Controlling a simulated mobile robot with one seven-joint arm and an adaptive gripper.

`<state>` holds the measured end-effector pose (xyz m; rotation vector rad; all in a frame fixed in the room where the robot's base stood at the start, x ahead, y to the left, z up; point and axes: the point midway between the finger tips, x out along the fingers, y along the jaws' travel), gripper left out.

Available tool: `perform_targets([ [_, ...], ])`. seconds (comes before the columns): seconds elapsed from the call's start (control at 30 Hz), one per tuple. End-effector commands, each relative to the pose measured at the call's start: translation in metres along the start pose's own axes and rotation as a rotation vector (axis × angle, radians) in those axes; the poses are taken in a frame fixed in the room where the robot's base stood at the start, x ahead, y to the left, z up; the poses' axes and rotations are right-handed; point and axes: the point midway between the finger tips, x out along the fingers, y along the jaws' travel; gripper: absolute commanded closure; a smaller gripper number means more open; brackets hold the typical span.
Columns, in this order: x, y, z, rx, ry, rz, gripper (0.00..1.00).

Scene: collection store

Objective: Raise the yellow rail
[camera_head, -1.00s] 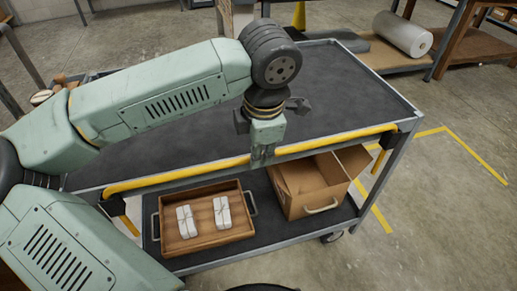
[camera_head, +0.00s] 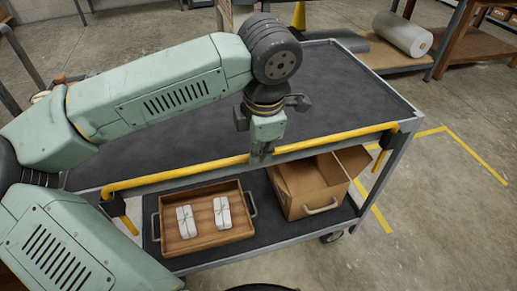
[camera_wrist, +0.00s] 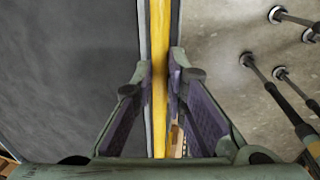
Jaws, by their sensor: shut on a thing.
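The yellow rail (camera_head: 198,170) runs along the front long side of the grey cart, just below its dark top (camera_head: 335,95). Black brackets hold it at both ends. My gripper (camera_head: 262,157) points down at the middle of the rail and is shut on it. In the wrist view the rail (camera_wrist: 159,60) passes between the two purple-padded fingers (camera_wrist: 158,95), with one finger on each side. The part of the rail between the fingertips is hidden in the head view.
On the cart's lower shelf stand a wooden tray (camera_head: 172,240) with two white tied bundles (camera_head: 222,212) and an open cardboard box (camera_head: 300,192). The cart top is bare. A white roll (camera_head: 403,36) lies on a bench behind. Yellow floor lines (camera_head: 470,154) show at right.

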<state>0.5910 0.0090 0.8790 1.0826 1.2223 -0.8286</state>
Motion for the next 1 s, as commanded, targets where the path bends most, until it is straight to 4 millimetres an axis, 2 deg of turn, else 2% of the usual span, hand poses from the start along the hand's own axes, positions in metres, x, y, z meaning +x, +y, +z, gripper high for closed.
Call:
perform_targets([
  [0.03, -0.016, 0.005, 0.0, -0.001, 0.001, 0.006, 1.0],
  [0.3, -0.095, 0.02, 0.0, -0.002, 0.002, 0.006, 1.0],
  [0.43, -0.121, 0.025, 0.0, -0.002, 0.002, 0.005, 1.0],
  [0.6, -0.134, 0.027, -0.001, 0.0, 0.002, 0.005, 1.0],
  [0.87, -0.135, 0.028, 0.0, -0.001, -0.001, 0.009, 1.0],
  [0.9, -0.135, 0.029, 0.0, -0.001, -0.001, 0.009, 0.86],
  [1.0, -0.135, 0.028, 0.0, -0.001, -0.001, 0.009, 0.8],
])
